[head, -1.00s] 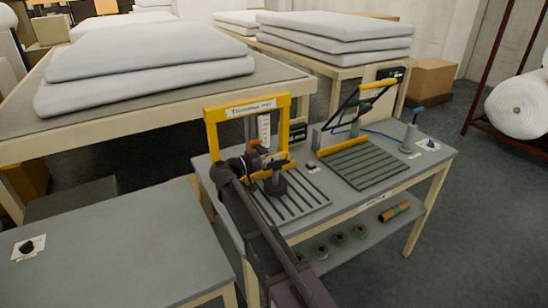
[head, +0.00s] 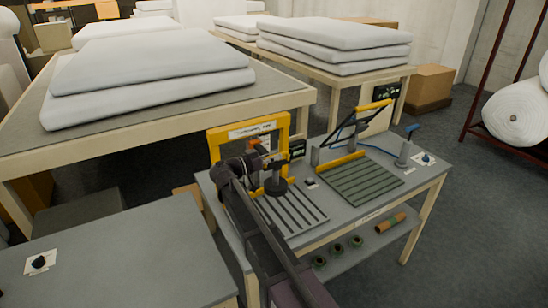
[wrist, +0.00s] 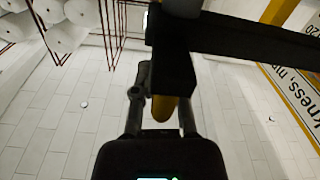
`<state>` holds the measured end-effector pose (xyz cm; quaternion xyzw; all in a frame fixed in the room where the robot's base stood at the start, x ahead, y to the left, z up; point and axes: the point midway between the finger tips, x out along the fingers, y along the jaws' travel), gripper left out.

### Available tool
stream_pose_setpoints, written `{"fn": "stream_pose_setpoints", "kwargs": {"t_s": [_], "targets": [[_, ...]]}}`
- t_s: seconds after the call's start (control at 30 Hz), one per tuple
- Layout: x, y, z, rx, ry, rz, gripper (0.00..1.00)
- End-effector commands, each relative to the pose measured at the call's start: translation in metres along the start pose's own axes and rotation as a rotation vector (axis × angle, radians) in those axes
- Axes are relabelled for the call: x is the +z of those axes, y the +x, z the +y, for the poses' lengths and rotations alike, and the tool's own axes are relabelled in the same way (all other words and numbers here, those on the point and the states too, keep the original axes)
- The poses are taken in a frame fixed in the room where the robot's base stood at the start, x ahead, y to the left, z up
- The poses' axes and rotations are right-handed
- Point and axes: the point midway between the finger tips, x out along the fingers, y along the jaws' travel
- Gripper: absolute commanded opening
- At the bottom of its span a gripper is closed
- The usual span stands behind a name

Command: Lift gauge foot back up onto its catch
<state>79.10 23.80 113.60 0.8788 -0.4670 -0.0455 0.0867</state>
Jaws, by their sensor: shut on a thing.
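The thickness gauge has a yellow frame (head: 213,147) at the left of the grey bench. Its gauge foot (head: 276,186), a dark round disc on a stem, hangs above the slotted plate (head: 292,212). My gripper (head: 264,164) is in front of the frame, beside the foot's stem. In the wrist view my gripper (wrist: 162,115) is shut on an orange handle (wrist: 163,108) below a dark block with a bar (wrist: 175,60). The handle appears to belong to the foot. I cannot make out the catch; my gripper and the moving part cover the middle of the frame.
A green slotted plate (head: 360,185) with a yellow-handled hinged frame (head: 373,107) stands to the right on the bench. A grey table (head: 120,250) is at front left. White wadding (head: 150,85) lies behind.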

Motion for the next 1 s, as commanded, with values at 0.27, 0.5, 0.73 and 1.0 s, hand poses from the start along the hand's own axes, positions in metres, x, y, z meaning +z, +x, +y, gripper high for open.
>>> {"fn": "stream_pose_setpoints", "kwargs": {"t_s": [0.27,0.5,0.73,1.0], "targets": [[-0.0126,0.0004,0.0018,-0.001,0.000,0.003,0.00],[-0.0130,0.0004,0.0008,-0.003,0.000,0.006,0.00],[-0.0123,0.0002,0.0013,-0.002,0.000,0.003,0.52],[-0.0114,-0.0003,0.0019,-0.001,0.000,0.001,0.52]]}}
